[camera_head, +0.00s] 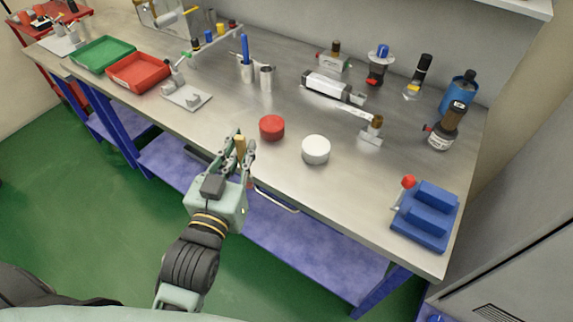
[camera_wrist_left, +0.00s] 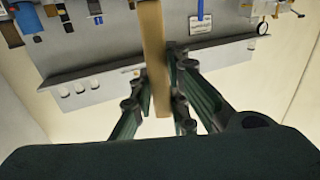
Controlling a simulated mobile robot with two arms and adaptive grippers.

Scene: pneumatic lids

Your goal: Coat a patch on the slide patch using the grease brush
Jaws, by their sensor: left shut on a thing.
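My left gripper (camera_head: 240,150) is at the front edge of the workbench, shut on a slim wooden handle. The handle stands up between the fingers in the head view (camera_head: 240,144) and as a tan bar in the left wrist view (camera_wrist_left: 154,50). I take it to be the grease brush; its bristles are not clearly visible. A silver-grey slide-like block (camera_head: 326,88) with dark ends lies at the middle back of the bench. I cannot tell which surface is the slide patch. My right gripper is not in view.
A red round tin (camera_head: 272,127) and a white round tin (camera_head: 316,149) stand right of my left gripper. A metal fixture (camera_head: 370,134), a blue block stand (camera_head: 428,214) and bottles are farther right. Green (camera_head: 103,54) and red trays (camera_head: 138,72) sit left.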

